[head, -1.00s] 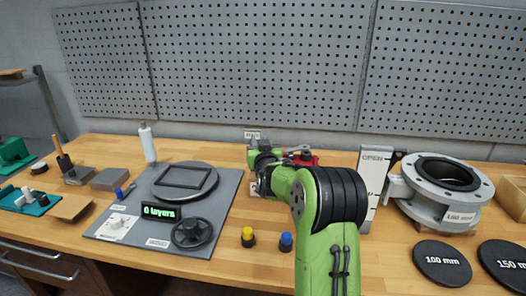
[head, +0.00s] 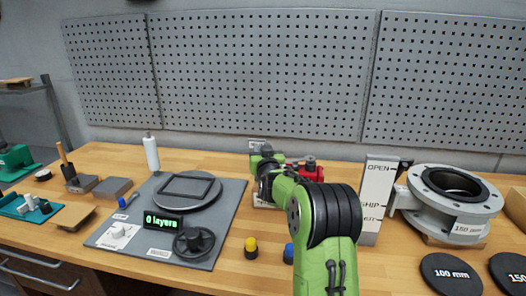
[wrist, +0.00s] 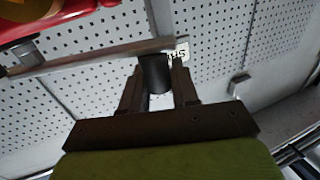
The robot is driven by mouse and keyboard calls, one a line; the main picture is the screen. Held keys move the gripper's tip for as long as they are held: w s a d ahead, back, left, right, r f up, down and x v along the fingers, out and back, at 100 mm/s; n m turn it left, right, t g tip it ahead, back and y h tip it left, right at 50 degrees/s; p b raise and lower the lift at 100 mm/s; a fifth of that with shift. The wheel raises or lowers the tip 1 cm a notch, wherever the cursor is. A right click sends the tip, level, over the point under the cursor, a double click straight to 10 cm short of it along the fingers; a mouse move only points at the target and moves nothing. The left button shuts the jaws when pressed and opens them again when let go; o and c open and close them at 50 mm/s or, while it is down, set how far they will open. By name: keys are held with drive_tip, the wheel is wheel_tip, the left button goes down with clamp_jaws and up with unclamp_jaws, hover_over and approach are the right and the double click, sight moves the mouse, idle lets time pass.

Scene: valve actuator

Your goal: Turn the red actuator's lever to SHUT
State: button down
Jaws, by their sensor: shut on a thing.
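The red actuator (head: 308,170) sits at the back of the bench, partly hidden behind my arm. Part of its red body (wrist: 50,18) shows at the top left of the wrist view. A grey lever bar (wrist: 90,55) runs from it to a black knob (wrist: 154,73). My gripper (wrist: 158,82) is shut on this knob, with one finger on each side. In the head view my gripper is hidden around the far end of my arm. A white label (wrist: 180,53) reading "SH", partly covered, shows just behind the knob.
A yellow-topped knob (head: 251,247) and a blue one (head: 288,253) stand in front. A grey plate with a handwheel (head: 194,242) lies left. Pegboard (head: 260,75) backs the bench.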

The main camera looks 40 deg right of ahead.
drive_tip(key=c, duration=1)
unclamp_jaws()
drive_tip(key=shift+w+f, duration=0.1)
drive_tip(key=b+v, duration=0.1)
drive_tip(key=v, duration=1.4)
drive_tip(key=shift+s+a, duration=0.25)
drive_tip(key=shift+s, duration=0.1)
